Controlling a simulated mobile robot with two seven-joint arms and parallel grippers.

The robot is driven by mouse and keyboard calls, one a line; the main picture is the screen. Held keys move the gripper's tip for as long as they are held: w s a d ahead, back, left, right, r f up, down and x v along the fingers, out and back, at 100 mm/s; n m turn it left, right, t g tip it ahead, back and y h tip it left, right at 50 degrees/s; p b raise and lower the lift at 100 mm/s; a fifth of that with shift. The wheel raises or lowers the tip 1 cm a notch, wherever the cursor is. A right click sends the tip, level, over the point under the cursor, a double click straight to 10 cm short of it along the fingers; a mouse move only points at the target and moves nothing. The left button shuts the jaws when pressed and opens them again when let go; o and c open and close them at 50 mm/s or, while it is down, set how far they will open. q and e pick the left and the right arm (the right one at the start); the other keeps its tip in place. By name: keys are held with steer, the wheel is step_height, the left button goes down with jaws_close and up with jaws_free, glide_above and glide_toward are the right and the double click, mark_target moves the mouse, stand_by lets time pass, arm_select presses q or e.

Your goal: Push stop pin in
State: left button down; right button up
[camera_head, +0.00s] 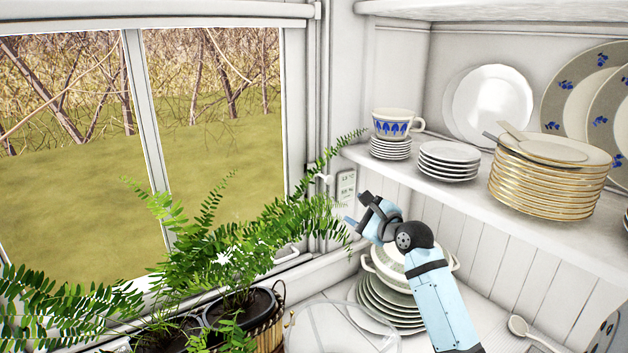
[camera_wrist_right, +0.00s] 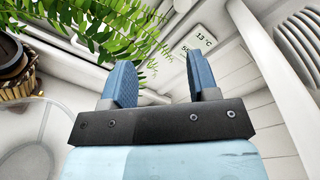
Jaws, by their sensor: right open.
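I cannot make out the stop pin for certain. A small white fitting (camera_head: 324,178) sticks out from the window frame at its right side, near a fern frond; I cannot tell whether it is the pin. My right gripper (camera_head: 357,209) is open and empty, just below and to the right of that fitting, pointing toward the window frame. In the right wrist view its two blue fingers stand apart (camera_wrist_right: 160,75), with fern leaves and the white frame beyond them. My left gripper is not in view.
A small display (camera_head: 346,186) reading 13 °C hangs above the gripper. Potted ferns (camera_head: 215,250) crowd the sill at left. A tureen (camera_head: 387,268) on stacked plates (camera_head: 385,305) stands below the gripper.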

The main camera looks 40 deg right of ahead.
mark_target(331, 181)
steer(key=w+d, duration=0.1)
steer(key=w, duration=0.3)
steer(key=w+d+r+m+p, duration=0.1)
steer(key=w, duration=0.4)
steer(key=w+d+r+m+p, duration=0.1)
steer(key=w, duration=0.4)
steer(key=shift+r+t, duration=0.25)
steer(key=shift+t, duration=0.15)
jaws_close()
